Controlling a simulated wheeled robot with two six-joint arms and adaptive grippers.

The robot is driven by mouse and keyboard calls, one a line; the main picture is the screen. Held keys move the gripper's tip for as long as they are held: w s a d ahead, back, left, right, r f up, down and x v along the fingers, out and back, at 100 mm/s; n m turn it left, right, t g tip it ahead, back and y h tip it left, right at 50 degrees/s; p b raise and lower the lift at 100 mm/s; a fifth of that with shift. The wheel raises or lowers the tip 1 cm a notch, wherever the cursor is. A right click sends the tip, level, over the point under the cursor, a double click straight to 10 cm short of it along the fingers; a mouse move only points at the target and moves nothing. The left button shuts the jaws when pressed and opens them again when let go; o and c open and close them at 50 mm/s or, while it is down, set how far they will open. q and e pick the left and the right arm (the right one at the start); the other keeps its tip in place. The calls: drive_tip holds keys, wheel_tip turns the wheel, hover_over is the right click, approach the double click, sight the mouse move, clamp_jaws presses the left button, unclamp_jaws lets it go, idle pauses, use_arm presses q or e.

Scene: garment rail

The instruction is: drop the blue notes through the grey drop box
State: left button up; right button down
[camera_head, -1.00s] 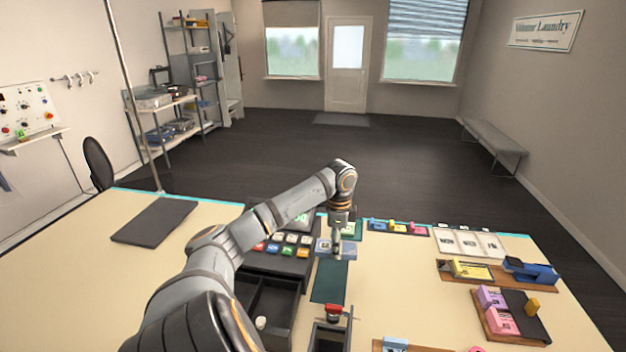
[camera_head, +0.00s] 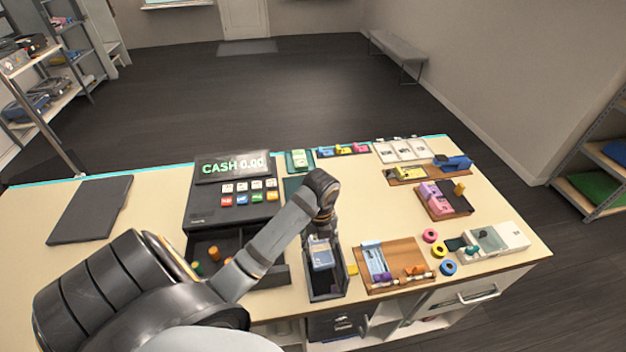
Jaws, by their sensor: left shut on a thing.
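My left gripper (camera_head: 320,238) points down over the dark grey drop box (camera_head: 327,287) near the table's front edge. It is shut on the blue notes (camera_head: 321,256), a light blue bundle just below the fingers. The notes are at the box's open top; I cannot tell how far they reach between its walls. The gripper and notes hide part of the inside. My right gripper is not in view.
The cash register (camera_head: 233,168) and its open drawer (camera_head: 270,277) stand left of the box. A wooden tray with blue and orange items (camera_head: 392,250) is close on the right. Coloured tape rolls (camera_head: 440,251) lie further right. A dark flat pad (camera_head: 88,210) lies far left.

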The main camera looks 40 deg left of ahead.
use_arm(q)
drive_tip(key=shift+s+d+f, duration=0.1)
drive_tip(key=shift+s+d, duration=0.05)
drive_tip(key=shift+d, duration=0.3)
drive_tip(key=shift+s+d+f, duration=0.1)
drive_tip(key=shift+s+d, duration=0.05)
drive_tip(key=shift+d, duration=0.25)
drive_tip(key=shift+s+m, duration=0.25)
drive_tip(key=shift+m, duration=0.05)
wheel_tip(320, 180, down, 8)
drive_tip(key=shift+f+b, duration=0.15)
drive_tip(key=shift+b, duration=0.25)
drive_tip(key=shift+p, duration=0.5)
drive_tip(key=shift+f, duration=0.25)
idle(0.9)
drive_tip(key=shift+w, duration=0.1)
drive_tip(key=o, duration=1.2)
drive_tip(key=shift+o, duration=0.2)
drive_tip(key=shift+a+r, duration=0.1)
